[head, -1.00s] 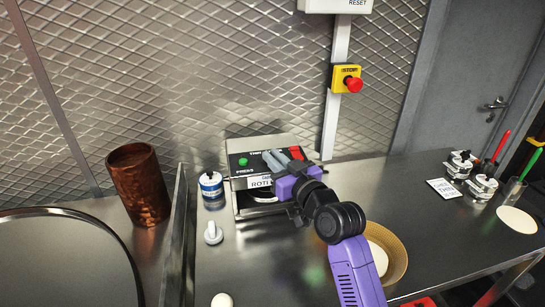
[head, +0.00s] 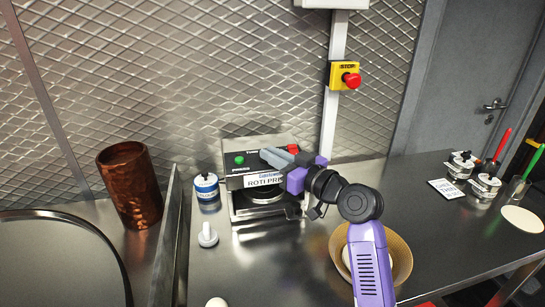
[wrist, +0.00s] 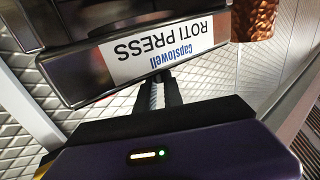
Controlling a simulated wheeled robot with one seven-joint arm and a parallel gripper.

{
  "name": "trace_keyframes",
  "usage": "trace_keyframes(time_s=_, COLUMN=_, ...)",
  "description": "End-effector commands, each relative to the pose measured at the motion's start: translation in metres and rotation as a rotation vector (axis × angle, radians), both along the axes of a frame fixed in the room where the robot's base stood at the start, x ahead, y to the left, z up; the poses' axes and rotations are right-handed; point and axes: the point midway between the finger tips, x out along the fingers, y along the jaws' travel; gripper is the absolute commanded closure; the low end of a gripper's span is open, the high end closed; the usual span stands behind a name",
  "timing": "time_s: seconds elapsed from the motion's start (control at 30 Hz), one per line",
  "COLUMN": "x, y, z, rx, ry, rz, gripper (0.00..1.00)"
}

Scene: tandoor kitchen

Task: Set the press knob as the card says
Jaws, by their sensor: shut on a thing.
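The roti press (head: 268,205) stands against the wall, with a dark sloped control panel (head: 243,171) on top. The panel has a green button at left, a red button at right and a "ROTI PRESS" label, which also shows upside down in the wrist view (wrist: 158,50). My gripper (head: 270,156) reaches across the middle of the panel, its grey fingers shut on what appears to be the press knob. The fingers hide the knob and its pointer. In the wrist view the fingers (wrist: 157,95) extend past the label's edge. The card (head: 446,189) lies at right; its print is too small to read.
A blue-and-white can (head: 207,192) and a small grey knob-like piece (head: 207,236) stand left of the press. A copper tumbler (head: 131,185) is further left. A yellow bowl (head: 400,255) sits under my arm. A red stop button (head: 351,80) is on the wall.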

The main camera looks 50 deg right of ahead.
Motion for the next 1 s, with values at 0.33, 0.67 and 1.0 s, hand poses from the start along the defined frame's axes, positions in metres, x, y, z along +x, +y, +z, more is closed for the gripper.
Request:
trace_keyframes(time_s=0.33, x=0.000, y=0.000, z=-0.002, rx=0.001, ry=0.004, rz=0.000, gripper=0.66)
trace_keyframes(time_s=0.67, x=-0.003, y=0.000, z=-0.001, rx=0.000, ry=0.002, rz=-0.001, gripper=0.66)
trace_keyframes(time_s=1.0, x=-0.051, y=0.002, z=-0.003, rx=-0.001, ry=0.003, rz=-0.003, gripper=0.66)
